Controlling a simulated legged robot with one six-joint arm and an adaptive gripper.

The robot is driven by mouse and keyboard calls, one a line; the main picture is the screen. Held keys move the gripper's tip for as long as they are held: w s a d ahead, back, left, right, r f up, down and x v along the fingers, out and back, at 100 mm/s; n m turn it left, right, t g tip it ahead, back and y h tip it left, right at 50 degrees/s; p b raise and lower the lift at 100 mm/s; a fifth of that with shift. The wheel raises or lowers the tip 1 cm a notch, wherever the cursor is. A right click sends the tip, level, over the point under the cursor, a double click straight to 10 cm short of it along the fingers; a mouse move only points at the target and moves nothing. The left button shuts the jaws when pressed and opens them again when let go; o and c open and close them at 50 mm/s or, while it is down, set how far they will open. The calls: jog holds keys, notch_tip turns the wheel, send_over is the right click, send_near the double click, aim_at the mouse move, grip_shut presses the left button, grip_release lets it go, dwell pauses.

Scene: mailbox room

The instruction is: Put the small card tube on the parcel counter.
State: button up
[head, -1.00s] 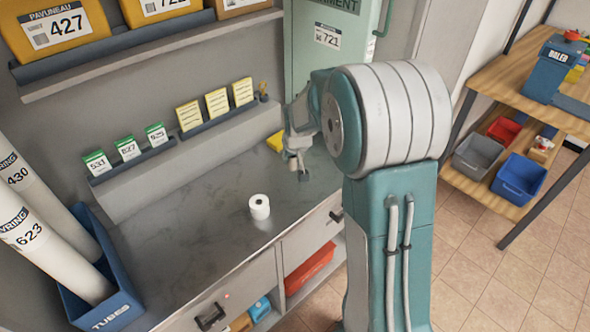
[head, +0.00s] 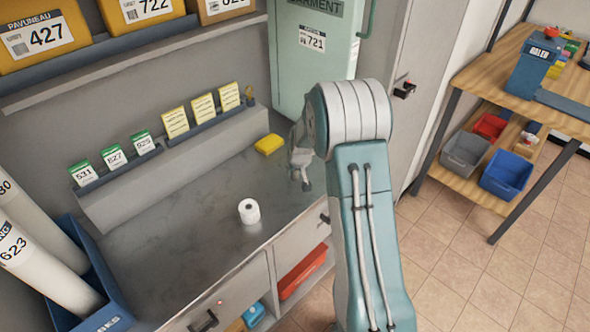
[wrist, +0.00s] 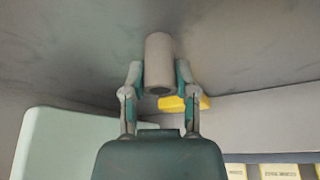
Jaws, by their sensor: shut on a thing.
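The small card tube (wrist: 159,58), a plain grey-brown cylinder, is between the two fingers of my gripper (wrist: 160,78) in the wrist view. The fingers are shut on it from both sides. My gripper also shows in the head view (head: 304,181), low over the right part of the parcel counter (head: 190,228), partly hidden by my arm. The tube cannot be made out in the head view. I cannot tell whether it touches the grey counter top.
A white roll (head: 249,211) stands on the counter, and a yellow block (head: 269,144) lies near the back. A blue bin (head: 100,285) with long tubes is at left. A green locker (head: 318,75) stands behind. The counter's middle is clear.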

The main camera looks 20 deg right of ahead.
jog(key=o, duration=0.7)
jog(key=shift+o, duration=0.2)
jog(key=s+a+r, duration=0.4)
jog(key=s+r, duration=0.5)
jog(key=r, duration=0.3)
jog(key=s+a+r, duration=0.4)
jog(key=s+r, duration=0.4)
jog(key=r, duration=0.4)
jog(key=s+a+r, duration=0.1)
jog(key=s+a, duration=0.1)
jog(key=s, duration=0.7)
jog(key=s+a+r+n+t, duration=0.1)
jog(key=s+a, duration=0.1)
jog(key=s, duration=0.7)
jog(key=shift+a+r, duration=0.15)
jog(key=shift+r, duration=0.05)
